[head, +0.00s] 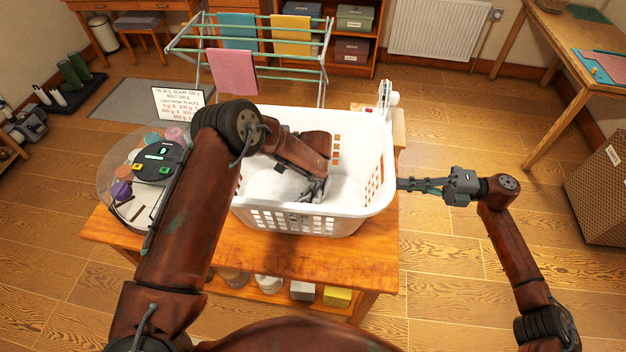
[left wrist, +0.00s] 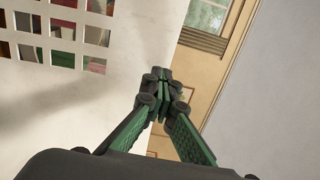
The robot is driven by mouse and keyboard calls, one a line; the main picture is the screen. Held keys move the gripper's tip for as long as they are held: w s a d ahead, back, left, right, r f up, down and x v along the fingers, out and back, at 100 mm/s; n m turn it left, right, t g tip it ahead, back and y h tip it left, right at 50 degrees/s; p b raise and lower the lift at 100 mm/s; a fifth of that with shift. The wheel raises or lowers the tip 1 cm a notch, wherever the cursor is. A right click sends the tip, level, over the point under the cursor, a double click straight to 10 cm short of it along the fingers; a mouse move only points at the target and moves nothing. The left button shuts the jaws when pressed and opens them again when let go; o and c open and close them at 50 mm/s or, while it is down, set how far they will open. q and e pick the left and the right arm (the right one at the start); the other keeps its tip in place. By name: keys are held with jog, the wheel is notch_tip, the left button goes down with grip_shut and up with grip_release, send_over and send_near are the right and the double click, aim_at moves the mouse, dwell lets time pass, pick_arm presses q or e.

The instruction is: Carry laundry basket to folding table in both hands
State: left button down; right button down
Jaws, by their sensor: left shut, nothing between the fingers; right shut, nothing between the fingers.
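The white laundry basket (head: 300,222), with slotted walls, stands upright on a low wooden bench (head: 205,240). My left arm reaches over its left side, and the left gripper (head: 318,192) is low inside the basket, partly hard to make out against grey shapes there. In the left wrist view the left gripper (left wrist: 163,82) is shut and empty, beside the white slotted basket wall (left wrist: 110,90). My right gripper (head: 404,184) is shut and empty, its tips at the outside of the basket's right wall; contact cannot be told. A wooden table (head: 540,45) stands at the upper right.
A drying rack (head: 250,60) with cloths is behind. A woven box (head: 603,190) stands right. Floor between bench and table is clear.

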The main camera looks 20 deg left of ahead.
pick_arm(q)
jog(key=c, duration=2.7)
grip_release()
pick_arm(e)
jog(key=c, duration=2.7)
grip_release()
pick_arm(q)
jog(key=o, duration=1.5)
pick_arm(e)
jog(key=o, duration=1.5)
pick_arm(q)
jog(key=shift+o, duration=0.2)
pick_arm(e)
jog(key=shift+o, duration=0.2)
